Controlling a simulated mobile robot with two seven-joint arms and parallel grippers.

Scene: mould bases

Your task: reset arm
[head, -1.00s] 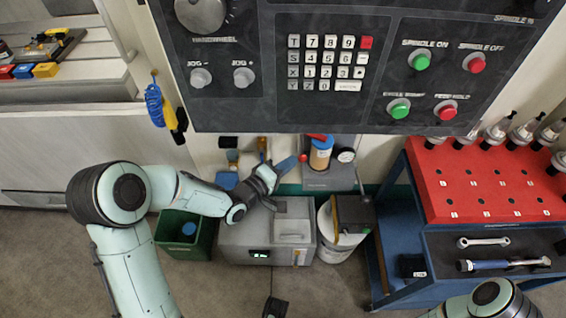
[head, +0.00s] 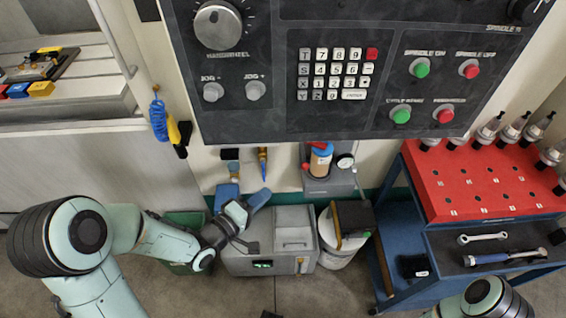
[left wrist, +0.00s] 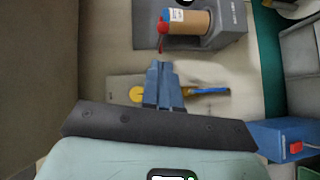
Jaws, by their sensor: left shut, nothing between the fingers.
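My left gripper (head: 262,193) is in the head view, in front of the lower wall above the grey box. Its blue fingers are closed together and hold nothing. In the left wrist view the shut fingers (left wrist: 160,68) point toward the unit with the brown cylinder, with a gap that I cannot judge. My right arm shows only as a link at the bottom right of the head view. The right gripper is not visible.
A grey box (head: 292,218) with a green display stands below the left gripper, beside a white bucket (head: 335,252) and a green bin (head: 185,218). The cylinder unit (head: 320,160) is on the wall. The control panel (head: 270,105) overhangs above. A red-topped tool cart (head: 470,178) stands right.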

